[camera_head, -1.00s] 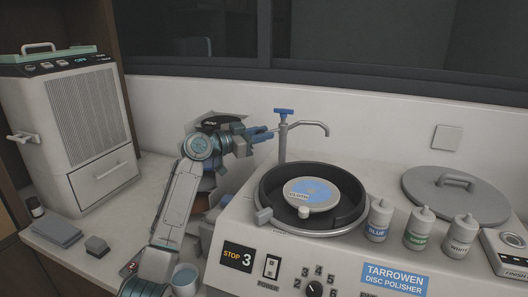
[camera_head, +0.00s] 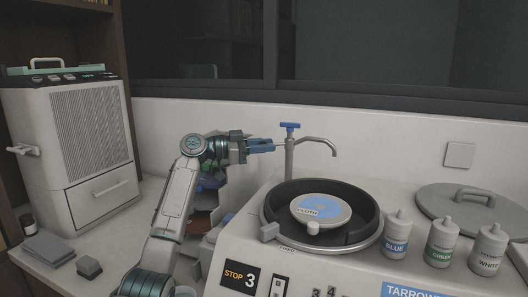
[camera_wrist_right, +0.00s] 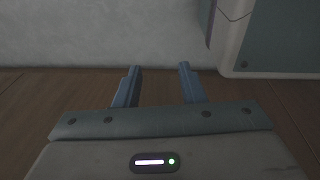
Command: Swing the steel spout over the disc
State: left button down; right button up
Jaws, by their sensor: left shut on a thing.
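The steel spout (camera_head: 318,141) stands on a post behind the polisher bowl, with a blue handle on top. Its curved end points right and hangs behind the bowl's back rim. The disc (camera_head: 320,208), with a blue and white face, sits in the dark bowl (camera_head: 270,208), in front of the spout and below it. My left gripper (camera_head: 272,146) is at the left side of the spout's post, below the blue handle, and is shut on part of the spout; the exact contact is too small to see. My right gripper (camera_wrist_right: 160,68) is open and empty in the wrist view.
Bottles marked BLUE (camera_head: 396,238), GREEN (camera_head: 441,245) and WHITE (camera_head: 488,252) stand right of the bowl. A grey lid (camera_head: 475,207) lies behind them. A tall light-coloured machine (camera_head: 75,150) stands at the left. My right gripper faces a pale wall, above a wooden floor.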

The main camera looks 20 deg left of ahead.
pick_arm(q)
jog(key=shift+w+a+r+g, duration=0.1)
jog(key=shift+w+g, duration=0.05)
jog(key=shift+g, duration=0.15)
pick_arm(e)
jog(key=shift+w+a+r, duration=0.15)
jog(key=shift+w+r, duration=0.55)
pick_arm(q)
jog(key=c, duration=1.3)
grip_release()
pick_arm(e)
jog(key=shift+f, duration=0.1)
pick_arm(q)
jog(key=shift+s+a+b, duration=0.2)
jog(key=shift+a+b, duration=0.15)
jog(key=shift+b, duration=0.05)
jog(key=shift+b+v, duration=1.3)
jog(key=shift+v, duration=3.7)
pick_arm(e)
jog(key=w+a+r, duration=0.1)
jog(key=w+r, duration=0.3)
jog(key=r, duration=0.4)
jog(key=shift+w, duration=0.3)
